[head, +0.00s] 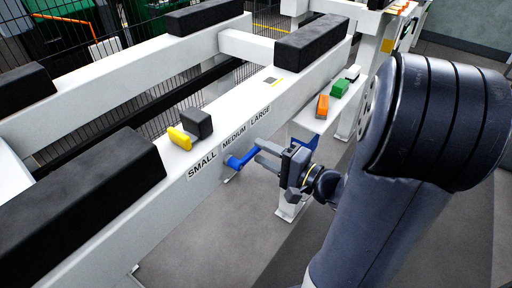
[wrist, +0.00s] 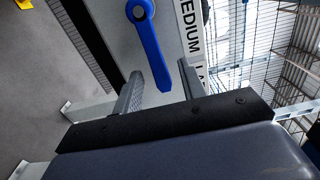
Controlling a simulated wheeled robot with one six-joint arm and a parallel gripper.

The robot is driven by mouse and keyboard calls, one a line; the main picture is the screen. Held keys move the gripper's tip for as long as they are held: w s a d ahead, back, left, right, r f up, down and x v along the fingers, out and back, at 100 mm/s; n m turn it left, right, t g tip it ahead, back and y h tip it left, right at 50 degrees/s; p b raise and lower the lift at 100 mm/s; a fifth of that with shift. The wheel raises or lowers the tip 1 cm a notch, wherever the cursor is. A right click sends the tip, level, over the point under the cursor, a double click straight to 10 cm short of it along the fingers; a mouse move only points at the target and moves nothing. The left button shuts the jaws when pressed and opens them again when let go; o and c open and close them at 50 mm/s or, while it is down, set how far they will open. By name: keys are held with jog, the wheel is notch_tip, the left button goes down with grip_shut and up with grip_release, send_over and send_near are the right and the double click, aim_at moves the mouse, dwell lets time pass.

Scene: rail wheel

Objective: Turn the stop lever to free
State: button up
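The stop lever is a blue bar with a round hub, mounted on the side of the white beam (head: 245,121). In the head view the lever (head: 240,160) sits below the word MEDIUM. In the wrist view the lever (wrist: 151,50) runs from its hub at the top down between my two fingers. My gripper (head: 264,151) is at the lever's free end, fingers pointing toward the beam. In the wrist view my gripper (wrist: 159,72) is open, with one finger on each side of the lever and a visible gap to both. No mark reading "free" is legible.
Black pads (head: 312,42) lie on the beams. Grey floor is open below.

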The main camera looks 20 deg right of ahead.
jog(key=shift+x, duration=1.45)
grip_shut()
